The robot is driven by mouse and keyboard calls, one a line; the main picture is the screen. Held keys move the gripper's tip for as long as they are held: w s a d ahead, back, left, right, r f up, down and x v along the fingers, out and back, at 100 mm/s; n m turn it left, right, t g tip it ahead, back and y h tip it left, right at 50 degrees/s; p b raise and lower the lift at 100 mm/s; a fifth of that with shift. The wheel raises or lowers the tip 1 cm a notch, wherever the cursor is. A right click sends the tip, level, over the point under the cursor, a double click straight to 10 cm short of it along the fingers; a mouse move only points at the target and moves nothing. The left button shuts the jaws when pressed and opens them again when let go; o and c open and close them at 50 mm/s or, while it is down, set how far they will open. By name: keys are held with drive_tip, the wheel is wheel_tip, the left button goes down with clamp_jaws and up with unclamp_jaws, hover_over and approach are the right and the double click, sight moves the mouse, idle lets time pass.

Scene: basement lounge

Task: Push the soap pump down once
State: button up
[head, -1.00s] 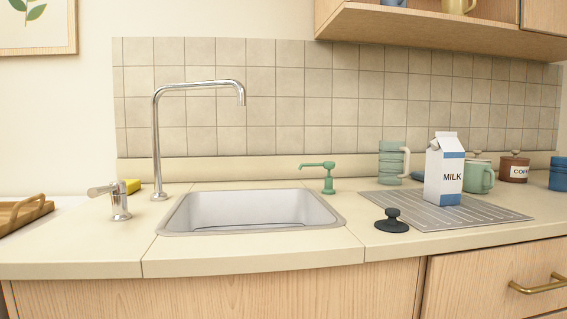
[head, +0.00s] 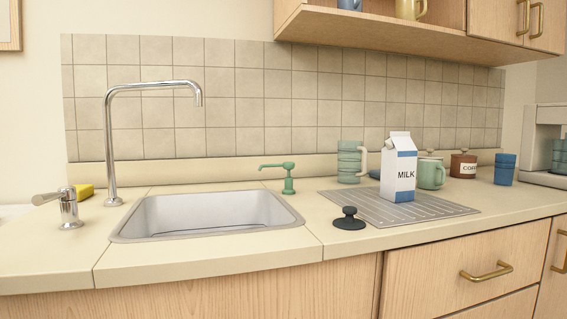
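The green soap pump (head: 288,178) stands upright on the counter behind the right rear corner of the sink. Its spout points left, toward the basin, and its head stands raised above the base. Nothing touches it. The sink (head: 205,213) is a shallow pale basin set in the counter. My gripper and arm do not show in the head view.
A tall chrome faucet (head: 111,140) and a lever handle (head: 68,209) stand left of the sink. A black sink plug (head: 349,220), a milk carton (head: 398,170) on a ribbed drainboard (head: 440,209), and a glass mug (head: 349,163) are to the right. A cabinet (head: 400,27) overhangs.

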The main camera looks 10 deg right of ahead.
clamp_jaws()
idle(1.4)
